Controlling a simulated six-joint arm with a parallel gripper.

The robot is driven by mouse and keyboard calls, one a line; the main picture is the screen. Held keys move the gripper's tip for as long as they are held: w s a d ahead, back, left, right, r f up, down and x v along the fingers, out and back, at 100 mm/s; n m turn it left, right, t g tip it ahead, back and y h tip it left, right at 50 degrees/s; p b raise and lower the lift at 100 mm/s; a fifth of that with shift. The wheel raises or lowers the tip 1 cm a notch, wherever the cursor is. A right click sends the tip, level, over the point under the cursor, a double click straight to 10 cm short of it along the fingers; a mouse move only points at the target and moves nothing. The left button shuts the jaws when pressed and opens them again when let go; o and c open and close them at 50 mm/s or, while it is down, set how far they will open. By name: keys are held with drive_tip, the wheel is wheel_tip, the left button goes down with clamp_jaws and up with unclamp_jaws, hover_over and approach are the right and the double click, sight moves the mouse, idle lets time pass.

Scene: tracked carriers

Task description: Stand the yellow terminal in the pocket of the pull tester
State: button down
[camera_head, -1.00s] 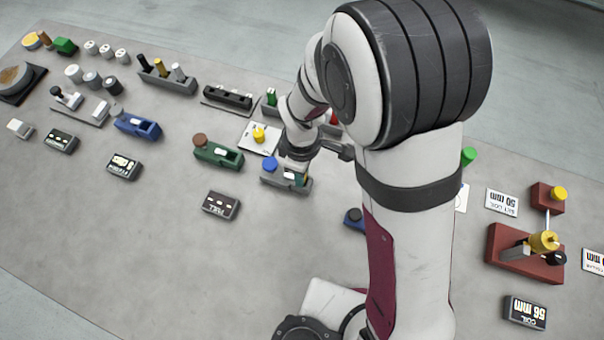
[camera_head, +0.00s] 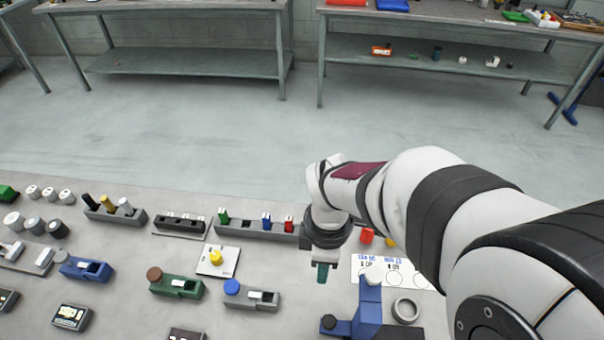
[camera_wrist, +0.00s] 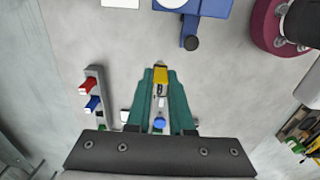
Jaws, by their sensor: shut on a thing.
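My gripper (camera_head: 322,272) has teal fingers pointing down, beyond the right end of a grey block with a blue knob (camera_head: 232,287). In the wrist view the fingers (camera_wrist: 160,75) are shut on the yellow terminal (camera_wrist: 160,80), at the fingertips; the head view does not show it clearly. The grey block has a white piece (camera_head: 262,295) on top, and its blue knob shows between the fingers in the wrist view (camera_wrist: 158,124). Similar blocks are green with a brown knob (camera_head: 185,288) and blue (camera_head: 82,268). No readable label shows which is the pull tester.
A rack (camera_head: 245,232) holds green, blue and red terminals behind the grey block. A white plate with a yellow knob (camera_head: 215,257) lies to its left. A blue fixture (camera_head: 368,312) and a grey ring (camera_head: 405,310) stand right of my gripper. Bare table lies between.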

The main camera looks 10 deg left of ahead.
drive_tip(key=w+a, duration=0.3)
drive_tip(key=a, duration=1.2)
drive_tip(key=s+a+f, duration=0.2)
drive_tip(key=a+f, duration=0.1)
drive_tip(key=a, duration=0.3)
drive_tip(key=s+a+f, duration=0.2)
drive_tip(key=a+f, duration=0.1)
drive_tip(key=a, duration=0.4)
drive_tip(key=shift+s+a, duration=0.25)
drive_tip(key=shift+s, duration=0.1)
drive_tip(key=shift+f, duration=1.65)
idle(0.4)
drive_tip(key=shift+c, duration=1.2)
unclamp_jaws()
